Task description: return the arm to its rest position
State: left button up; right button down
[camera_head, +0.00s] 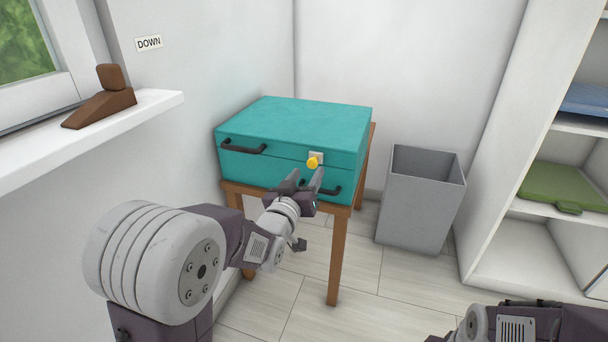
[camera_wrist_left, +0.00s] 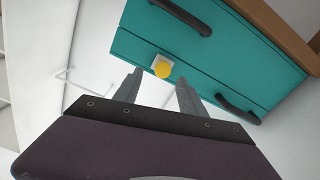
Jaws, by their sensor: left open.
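My left arm comes in from the left in the head view. Its gripper (camera_head: 302,184) is open and empty, just in front of the teal case and below its yellow knob. In the left wrist view the two fingers of this gripper (camera_wrist_left: 158,90) stand apart with nothing between them, and the yellow knob (camera_wrist_left: 163,70) shows just beyond them. My right arm shows only in part at the bottom right of the head view; its fingertips cannot be made out.
The closed teal case (camera_head: 300,120) with dark handles stands on a wooden table (camera_head: 338,255). A grey bin (camera_head: 420,205) stands to its right, then white shelves (camera_head: 515,255) with a green case (camera_head: 565,185). A white ledge (camera_head: 150,105) bearing a brown wedge (camera_head: 100,105) juts out at left.

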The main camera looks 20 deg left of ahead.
pick_arm(q)
notch_tip(320, 180, up, 5)
jog(key=s+p, duration=0.3)
jog(key=p, duration=0.1)
jog(key=s+f+m+g+p, duration=0.2)
jog(key=s+f+g+p, duration=0.3)
jog(key=s+f+g, duration=1.35)
jog(key=s+r+t+p, duration=0.1)
jog(key=s+r+p, duration=0.1)
jog(key=r+p, duration=1.6)
jog(key=s+r+p, duration=0.2)
jog(key=r+p, duration=1.6)
jog(key=p, duration=0.1)
jog(key=shift+s+t, duration=0.25)
jog(key=shift+t, duration=0.1)
jog(key=shift+p, duration=0.3)
